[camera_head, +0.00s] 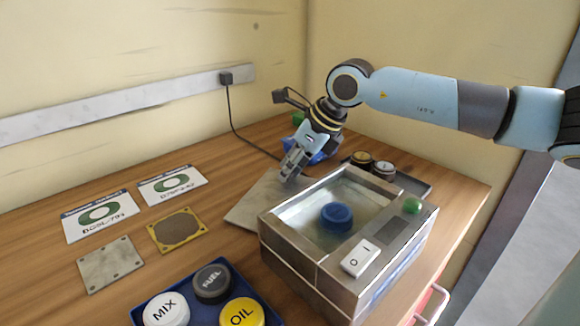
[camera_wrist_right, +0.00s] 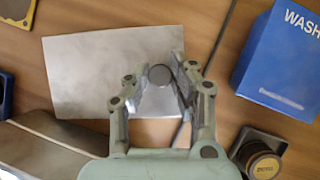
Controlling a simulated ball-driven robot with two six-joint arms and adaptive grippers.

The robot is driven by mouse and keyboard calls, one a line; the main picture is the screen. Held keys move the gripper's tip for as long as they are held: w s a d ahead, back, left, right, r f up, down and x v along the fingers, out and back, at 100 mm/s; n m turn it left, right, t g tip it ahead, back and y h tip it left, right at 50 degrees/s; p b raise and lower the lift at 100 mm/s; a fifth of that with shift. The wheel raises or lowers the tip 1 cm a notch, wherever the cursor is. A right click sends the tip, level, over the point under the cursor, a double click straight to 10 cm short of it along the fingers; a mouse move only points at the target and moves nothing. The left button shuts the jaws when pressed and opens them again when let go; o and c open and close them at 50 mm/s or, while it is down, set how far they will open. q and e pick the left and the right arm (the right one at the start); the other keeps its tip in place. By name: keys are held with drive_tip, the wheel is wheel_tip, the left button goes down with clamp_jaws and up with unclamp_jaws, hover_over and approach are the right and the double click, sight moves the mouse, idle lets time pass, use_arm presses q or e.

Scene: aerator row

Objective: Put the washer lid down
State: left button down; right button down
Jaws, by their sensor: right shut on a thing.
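The washer lid (camera_head: 252,208) is a flat grey metal plate behind the washer, low over the wooden table or on it; I cannot tell if it touches. In the right wrist view the lid (camera_wrist_right: 85,75) shows a round knob (camera_wrist_right: 160,75) between my fingers. My right gripper (camera_head: 291,170) is shut on that knob; it also shows in the wrist view (camera_wrist_right: 160,84). The washer (camera_head: 300,262) is a metal box with an open top. A blue round part (camera_head: 336,217) sits inside it. My left gripper is not in view.
A tray of caps (camera_head: 262,292) stands at the front. Plates (camera_head: 106,264) and label cards (camera_head: 100,215) lie at left. Dark jars (camera_head: 383,169) stand on a tray behind the washer. A blue box (camera_wrist_right: 285,60) stands right of the lid in the wrist view.

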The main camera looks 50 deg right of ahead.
drive_tip(key=shift+f, duration=0.15)
drive_tip(key=c, duration=1.1)
unclamp_jaws()
drive_tip(key=p+v, duration=0.3)
drive_tip(key=v, duration=0.3)
drive_tip(key=shift+d+r, duration=0.15)
drive_tip(key=shift+r, duration=0.25)
drive_tip(key=shift+p+v, duration=2.8)
drive_tip(key=shift+p, duration=0.45)
drive_tip(key=shift+s+f, duration=0.1)
